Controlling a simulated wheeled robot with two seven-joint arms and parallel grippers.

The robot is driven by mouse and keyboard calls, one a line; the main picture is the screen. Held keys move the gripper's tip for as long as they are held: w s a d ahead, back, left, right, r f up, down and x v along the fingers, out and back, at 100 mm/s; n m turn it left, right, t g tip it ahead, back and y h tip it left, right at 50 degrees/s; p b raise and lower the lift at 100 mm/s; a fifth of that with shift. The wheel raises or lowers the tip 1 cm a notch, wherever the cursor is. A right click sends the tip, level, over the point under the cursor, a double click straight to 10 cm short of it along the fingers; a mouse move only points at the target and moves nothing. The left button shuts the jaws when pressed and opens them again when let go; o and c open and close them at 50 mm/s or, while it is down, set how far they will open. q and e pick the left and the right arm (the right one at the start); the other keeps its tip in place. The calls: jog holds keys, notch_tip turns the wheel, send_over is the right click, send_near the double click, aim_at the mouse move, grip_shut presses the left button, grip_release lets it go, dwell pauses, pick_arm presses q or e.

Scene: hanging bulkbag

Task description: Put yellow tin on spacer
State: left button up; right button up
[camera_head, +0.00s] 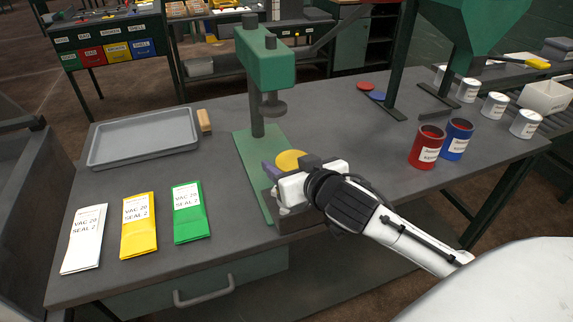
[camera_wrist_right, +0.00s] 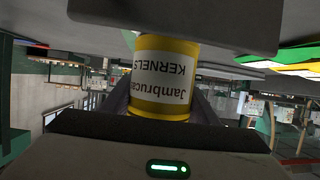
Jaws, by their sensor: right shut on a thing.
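The yellow tin (camera_head: 291,159) is at the press, and its yellow top shows just beyond my right gripper (camera_head: 287,172). In the right wrist view the yellow tin (camera_wrist_right: 165,78) sits between the fingers, its white label reading upside down. My right gripper is shut on it. A small purple piece (camera_head: 270,170) shows beside the tin, low over the green press base; it may be the spacer, but most of it is hidden. I cannot tell whether the tin touches it. My left gripper is not in view.
A green press (camera_head: 265,70) stands behind the tin, its round ram (camera_head: 273,108) above and behind. A grey tray (camera_head: 142,145), a wooden block (camera_head: 204,120) and white, yellow and green packets lie left. A red tin (camera_head: 427,148) and a blue tin (camera_head: 457,140) stand right.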

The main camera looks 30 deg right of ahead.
jog(key=shift+f, duration=0.2)
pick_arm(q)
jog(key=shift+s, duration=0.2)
pick_arm(e)
jog(key=o, duration=1.1)
jog(key=shift+o, duration=0.2)
